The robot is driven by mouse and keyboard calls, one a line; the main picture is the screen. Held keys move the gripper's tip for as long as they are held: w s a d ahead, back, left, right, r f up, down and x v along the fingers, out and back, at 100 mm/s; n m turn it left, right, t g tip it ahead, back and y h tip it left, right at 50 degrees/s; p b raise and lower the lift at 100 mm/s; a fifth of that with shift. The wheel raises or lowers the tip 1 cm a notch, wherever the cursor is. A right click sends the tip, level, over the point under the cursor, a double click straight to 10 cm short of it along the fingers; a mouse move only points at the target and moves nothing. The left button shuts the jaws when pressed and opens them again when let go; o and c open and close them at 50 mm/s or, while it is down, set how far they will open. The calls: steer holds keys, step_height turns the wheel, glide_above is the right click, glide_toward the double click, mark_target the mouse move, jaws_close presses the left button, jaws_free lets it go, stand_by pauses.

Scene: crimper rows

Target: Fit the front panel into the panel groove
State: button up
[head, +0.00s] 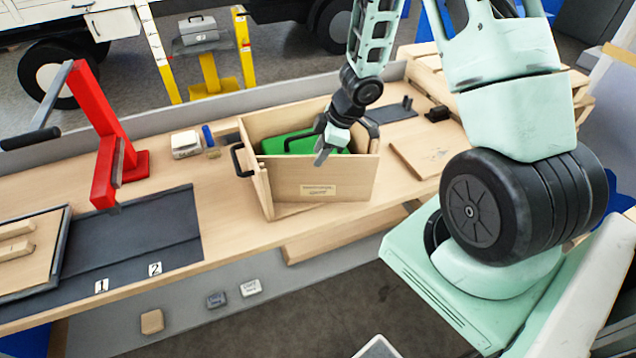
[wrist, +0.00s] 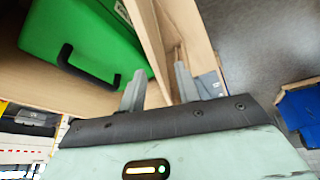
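The front panel (head: 345,178) is a light wooden board with a small label, upright at the front of an open wooden box (head: 252,133). A brown strip shows along its lower edge; I cannot tell whether the panel sits fully in the groove, which is hidden. My gripper (head: 322,153) is at the panel's top edge, near its middle. In the wrist view, the fingers of my gripper (wrist: 160,85) are apart, one on each side of the panel's edge (wrist: 148,35), with some gap visible. A green case (head: 298,142) with a black handle is inside the box.
A loose wooden board (head: 422,155) lies right of the box. A red lever press (head: 108,140) and a dark mat (head: 140,240) are on the left.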

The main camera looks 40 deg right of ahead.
glide_above(318, 181)
steer(key=f, duration=0.4)
steer(key=shift+w+a+f+b, duration=0.25)
steer(key=shift+f+b, duration=0.15)
jaws_close()
stand_by(1.0)
